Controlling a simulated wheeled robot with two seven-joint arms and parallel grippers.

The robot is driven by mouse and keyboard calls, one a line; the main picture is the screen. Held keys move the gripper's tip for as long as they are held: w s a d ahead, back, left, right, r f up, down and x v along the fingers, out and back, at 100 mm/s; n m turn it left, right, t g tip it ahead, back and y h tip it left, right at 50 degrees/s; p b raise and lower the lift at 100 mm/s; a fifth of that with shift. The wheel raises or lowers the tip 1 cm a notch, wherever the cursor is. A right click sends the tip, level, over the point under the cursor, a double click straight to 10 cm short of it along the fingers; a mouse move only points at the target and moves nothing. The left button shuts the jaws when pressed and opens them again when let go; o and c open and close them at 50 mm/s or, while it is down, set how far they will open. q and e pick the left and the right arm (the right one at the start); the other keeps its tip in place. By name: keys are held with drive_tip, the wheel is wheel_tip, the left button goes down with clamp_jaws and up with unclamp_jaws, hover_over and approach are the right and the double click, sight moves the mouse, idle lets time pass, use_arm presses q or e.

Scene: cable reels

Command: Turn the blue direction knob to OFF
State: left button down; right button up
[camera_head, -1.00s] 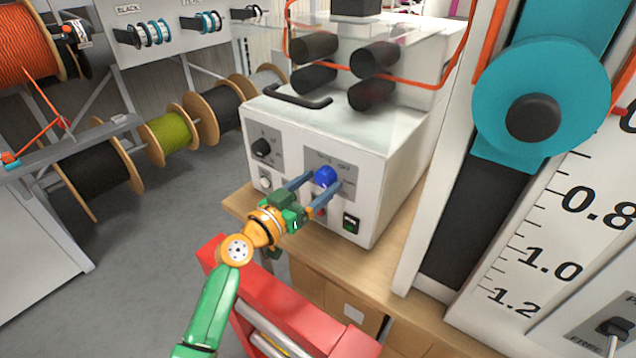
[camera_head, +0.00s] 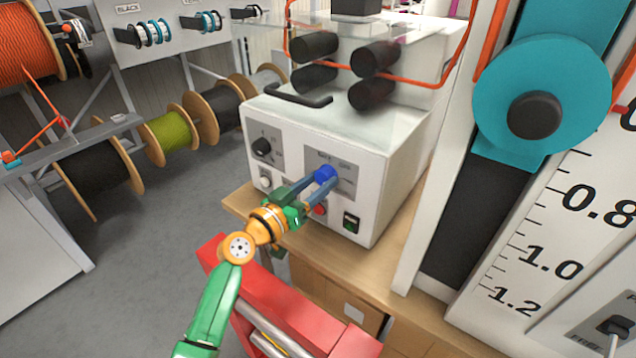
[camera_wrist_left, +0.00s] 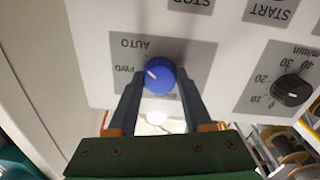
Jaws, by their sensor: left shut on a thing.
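The blue direction knob (camera_head: 325,173) sits on a grey label plate on the front of a white machine (camera_head: 375,200). In the left wrist view the blue knob (camera_wrist_left: 160,76) shows a white pointer line toward the left of the picture, near an upside-down label that seems to read FWD. An AUTO label is above it; I cannot read an OFF label there. My left gripper (camera_head: 316,182) has its two fingers on either side of the knob, shut on it. In the left wrist view the left gripper (camera_wrist_left: 159,82) partly hides the lower plate. My right gripper is not in view.
A black speed dial (camera_head: 261,147) is left of the knob on the same panel. A wooden bench (camera_head: 330,260) carries the machine. A red frame (camera_head: 290,310) stands near my left arm.

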use_arm(q)
drive_tip(key=n, duration=0.8)
drive_tip(key=shift+s+d, duration=0.1)
drive_tip(key=n+p, duration=0.1)
drive_tip(key=n, duration=0.3)
drive_tip(key=shift+n+t+p, duration=0.3)
drive_tip(key=shift+n+p, duration=0.25)
drive_tip(key=shift+n, duration=2.05)
drive_tip(key=shift+c, duration=1.6)
unclamp_jaws()
